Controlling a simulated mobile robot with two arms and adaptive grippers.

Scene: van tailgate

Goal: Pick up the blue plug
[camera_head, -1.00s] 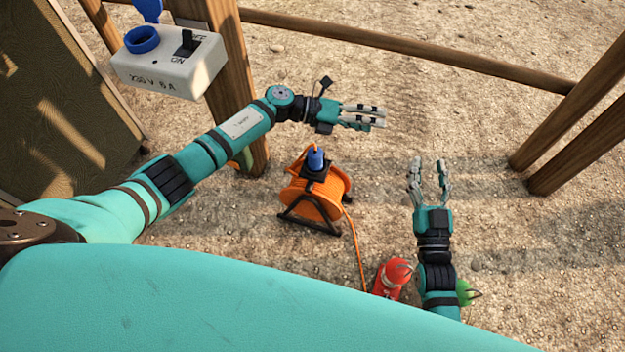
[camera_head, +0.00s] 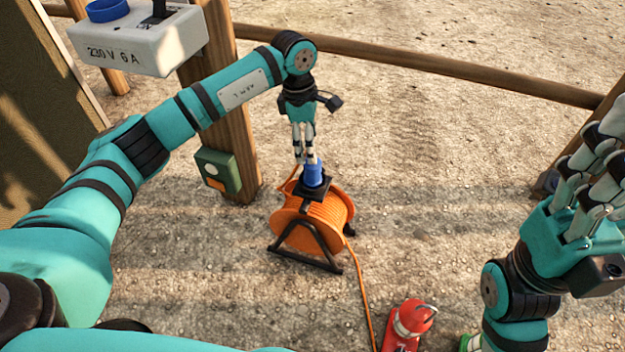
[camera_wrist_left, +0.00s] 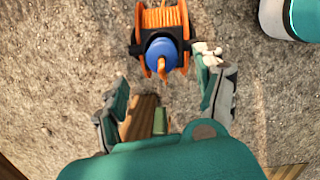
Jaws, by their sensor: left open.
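The blue plug (camera_head: 313,173) stands upright on top of the orange cable reel (camera_head: 290,228). In the left wrist view the plug (camera_wrist_left: 161,55) shows as a round blue end with an orange cable on it, beyond my open fingers. My left gripper (camera_head: 304,157) points down in the head view, with its fingertips just above the plug. In the left wrist view the left gripper (camera_wrist_left: 165,85) is open and nothing is between its fingers. My right gripper (camera_head: 600,165) is raised at the right edge, its fingers apart and nothing seen in them.
A white socket box (camera_head: 140,40) marked 230 V 6 A is on a wooden post (camera_head: 222,110). A green box (camera_head: 217,172) sits low on that post. A red canister (camera_head: 408,322) stands at the front. A wooden rail (camera_head: 420,66) crosses the back. Open gravel lies right of the reel.

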